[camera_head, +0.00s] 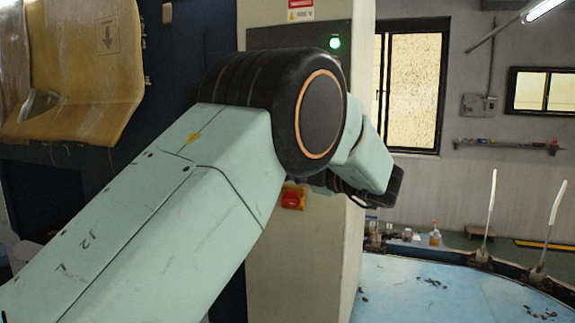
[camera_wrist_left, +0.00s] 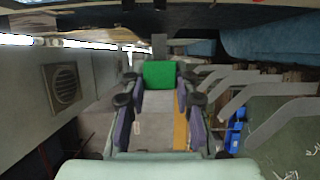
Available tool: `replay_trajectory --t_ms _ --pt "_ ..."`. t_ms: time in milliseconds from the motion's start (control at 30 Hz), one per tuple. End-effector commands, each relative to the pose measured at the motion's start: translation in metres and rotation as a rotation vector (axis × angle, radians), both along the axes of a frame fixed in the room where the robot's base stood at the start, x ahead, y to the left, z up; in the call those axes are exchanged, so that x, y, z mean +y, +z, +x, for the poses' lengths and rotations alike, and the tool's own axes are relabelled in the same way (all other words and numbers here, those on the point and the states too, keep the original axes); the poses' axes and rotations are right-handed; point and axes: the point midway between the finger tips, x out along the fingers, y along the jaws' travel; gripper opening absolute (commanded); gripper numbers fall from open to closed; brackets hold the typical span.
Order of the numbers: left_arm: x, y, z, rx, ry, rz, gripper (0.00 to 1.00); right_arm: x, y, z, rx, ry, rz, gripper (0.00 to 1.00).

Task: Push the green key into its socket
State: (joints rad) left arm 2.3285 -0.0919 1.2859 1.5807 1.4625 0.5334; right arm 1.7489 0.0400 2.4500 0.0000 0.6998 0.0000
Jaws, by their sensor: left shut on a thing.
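The green key (camera_wrist_left: 159,74) shows in the left wrist view as a bright green block between the fingertips of my left gripper (camera_wrist_left: 159,80). The gripper is shut on it, with one finger on each side. A narrow grey piece stands just beyond the key; I cannot tell whether it is part of the key or of a socket. In the head view my left arm reaches in from the left, in front of a pale cabinet (camera_head: 262,285), and hides the key. I cannot make out a socket in either view. My right gripper is not in view.
The cabinet carries a dark panel with a lit green lamp (camera_head: 335,43) and a red button (camera_head: 292,199) on yellow, close under my arm. A light blue table (camera_head: 415,290) with upright pale strips on its rim stands at the right. A round vent (camera_wrist_left: 64,84) shows left.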

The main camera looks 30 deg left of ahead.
Motion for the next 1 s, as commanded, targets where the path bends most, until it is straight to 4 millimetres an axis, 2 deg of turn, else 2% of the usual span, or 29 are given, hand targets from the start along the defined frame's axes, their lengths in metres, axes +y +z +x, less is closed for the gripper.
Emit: replay_trajectory --t_ms 600,1000 --pt "0.012 0.002 0.049 -0.001 0.000 -0.001 0.12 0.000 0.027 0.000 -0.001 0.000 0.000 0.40" --pt "0.013 0.001 0.054 0.000 0.000 0.000 0.12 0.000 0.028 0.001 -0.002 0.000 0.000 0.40"
